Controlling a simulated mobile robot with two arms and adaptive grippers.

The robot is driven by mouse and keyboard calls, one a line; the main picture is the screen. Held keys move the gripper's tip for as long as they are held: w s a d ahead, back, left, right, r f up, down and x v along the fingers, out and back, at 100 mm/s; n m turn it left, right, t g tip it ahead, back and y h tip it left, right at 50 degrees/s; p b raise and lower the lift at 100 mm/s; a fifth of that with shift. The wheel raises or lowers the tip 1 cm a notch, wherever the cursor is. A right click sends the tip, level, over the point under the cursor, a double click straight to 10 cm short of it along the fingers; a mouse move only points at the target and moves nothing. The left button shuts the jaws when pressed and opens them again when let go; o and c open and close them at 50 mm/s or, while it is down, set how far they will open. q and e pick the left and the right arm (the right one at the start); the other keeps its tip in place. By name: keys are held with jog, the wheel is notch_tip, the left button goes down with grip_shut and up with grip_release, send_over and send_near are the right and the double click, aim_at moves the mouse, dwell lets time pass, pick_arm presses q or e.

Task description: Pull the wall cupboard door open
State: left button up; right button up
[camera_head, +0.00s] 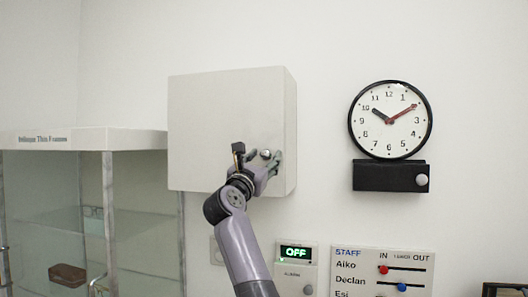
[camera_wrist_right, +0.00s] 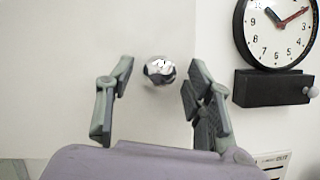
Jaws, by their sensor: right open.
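The white wall cupboard (camera_head: 215,120) hangs on the wall in the middle of the head view, and its door looks shut. Its round shiny knob (camera_wrist_right: 159,68) is near the door's lower right; in the head view the knob (camera_head: 265,153) shows by my fingers. My right gripper (camera_head: 269,161) is in front of the door at the knob. In the right wrist view its fingers (camera_wrist_right: 158,80) are open, one on each side of the knob, with gaps on both sides. How far the fingertips are from the door is hard to tell. My left gripper is not in view.
A glass display case (camera_head: 110,140) stands at the left, close to the cupboard. A clock (camera_head: 390,120) hangs over a black box (camera_head: 390,176) with a knob at the right. Below are an OFF display panel (camera_head: 296,254) and a staff board (camera_head: 381,272).

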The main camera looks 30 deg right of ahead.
jog(key=shift+w+d+r, duration=0.1)
jog(key=shift+d, duration=0.05)
grip_shut()
dwell(0.6)
